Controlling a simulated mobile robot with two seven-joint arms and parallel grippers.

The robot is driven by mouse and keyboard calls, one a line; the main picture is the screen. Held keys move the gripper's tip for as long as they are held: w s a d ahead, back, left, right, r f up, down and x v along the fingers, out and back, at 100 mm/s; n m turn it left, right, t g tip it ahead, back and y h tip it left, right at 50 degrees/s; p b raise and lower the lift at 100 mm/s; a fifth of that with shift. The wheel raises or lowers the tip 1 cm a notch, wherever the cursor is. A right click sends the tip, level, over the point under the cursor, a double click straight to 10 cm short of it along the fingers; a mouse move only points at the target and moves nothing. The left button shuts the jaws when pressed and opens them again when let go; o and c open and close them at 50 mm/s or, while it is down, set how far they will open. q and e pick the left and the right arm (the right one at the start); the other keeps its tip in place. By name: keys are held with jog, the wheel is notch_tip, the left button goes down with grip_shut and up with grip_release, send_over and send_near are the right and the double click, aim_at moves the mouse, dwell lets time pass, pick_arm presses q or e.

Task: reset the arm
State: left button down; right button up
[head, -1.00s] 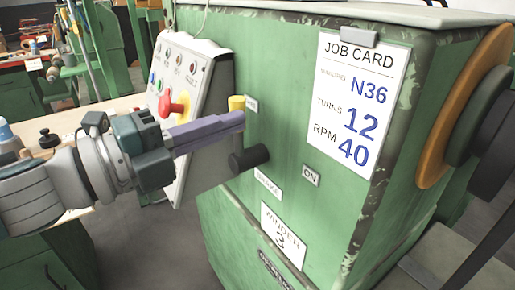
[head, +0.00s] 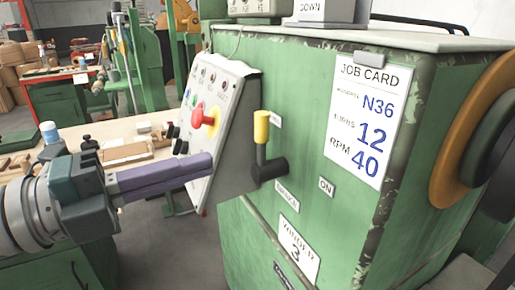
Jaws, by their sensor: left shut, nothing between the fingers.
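My left gripper (head: 208,160) comes in from the left in the head view. Its purple fingers are shut together with nothing between them. The fingertips are in front of the sloped control panel and to the left of the yellow-tipped lever (head: 261,130), apart from it. The lever stands upright from a black pivot (head: 268,171) on the green winder (head: 236,232). The control panel (head: 228,108) has a red knob (head: 202,118) and several small buttons. My right gripper is not in view.
A job card (head: 366,120) reading N36, 12 turns, 40 RPM is on the winder. An orange-rimmed wheel (head: 455,130) is at the right. A workbench (head: 138,128) with tools stands behind my left arm. Grey floor (head: 165,245) shows between bench and winder.

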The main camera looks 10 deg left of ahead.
pick_arm(q)
jog(key=shift+s+a, duration=0.35)
jog(key=shift+a, duration=0.1)
jog(key=shift+r, duration=0.1)
